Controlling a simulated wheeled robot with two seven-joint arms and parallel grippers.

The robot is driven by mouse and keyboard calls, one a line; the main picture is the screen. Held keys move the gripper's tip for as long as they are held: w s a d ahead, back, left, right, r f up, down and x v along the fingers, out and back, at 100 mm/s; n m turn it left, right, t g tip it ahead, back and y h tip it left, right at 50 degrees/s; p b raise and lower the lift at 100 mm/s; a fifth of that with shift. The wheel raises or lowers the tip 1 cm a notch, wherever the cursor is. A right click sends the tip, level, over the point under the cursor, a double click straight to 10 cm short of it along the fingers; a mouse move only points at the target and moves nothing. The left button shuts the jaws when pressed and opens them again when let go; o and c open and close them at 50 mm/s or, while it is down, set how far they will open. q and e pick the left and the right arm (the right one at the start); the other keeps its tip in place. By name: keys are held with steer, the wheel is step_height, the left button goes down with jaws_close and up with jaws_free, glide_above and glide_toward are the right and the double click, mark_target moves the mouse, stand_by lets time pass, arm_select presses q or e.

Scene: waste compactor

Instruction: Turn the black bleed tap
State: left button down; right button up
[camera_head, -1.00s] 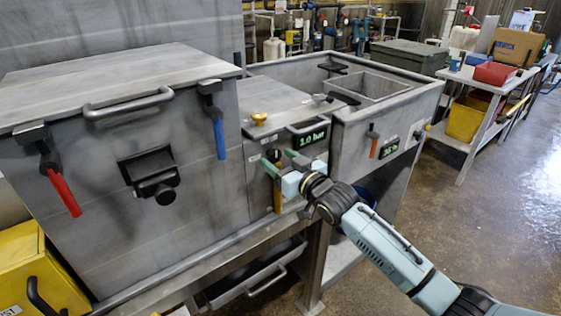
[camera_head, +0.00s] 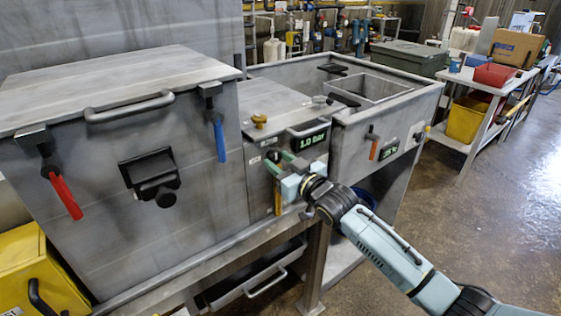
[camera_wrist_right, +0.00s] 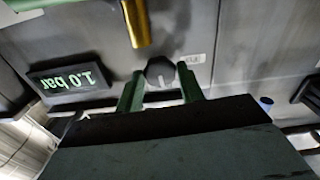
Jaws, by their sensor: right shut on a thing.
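The black bleed tap (camera_wrist_right: 158,72) is a small dark round knob with a pale mark, on the grey front panel of the machine's middle section. In the head view the black tap (camera_head: 274,156) shows just left of the green pressure display. My right gripper (camera_head: 279,162) reaches it from the front, its green fingers on either side. In the right wrist view the fingers of my right gripper (camera_wrist_right: 161,80) are shut on the knob. A brass spout (camera_wrist_right: 137,22) sits close to one finger. My left gripper is not in view.
The display (camera_head: 306,141) reads 1.0 bar. Red (camera_head: 65,195) and blue (camera_head: 219,138) handles hang on the large box at left; an orange handle (camera_head: 373,148) is to the right. Open floor (camera_head: 500,220) lies at right.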

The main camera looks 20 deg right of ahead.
steer(key=n+p, duration=0.2)
steer(key=n, duration=0.2)
steer(key=n+p, duration=0.1)
steer(key=n, duration=0.2)
steer(key=shift+n, duration=0.4)
steer(key=n, duration=0.3)
steer(key=shift+n+p, duration=0.3)
steer(key=shift+p, duration=0.1)
steer(key=shift+n, duration=2.2)
steer(key=o, duration=1)
steer(key=v, duration=1.3)
steer(key=shift+s, duration=0.2)
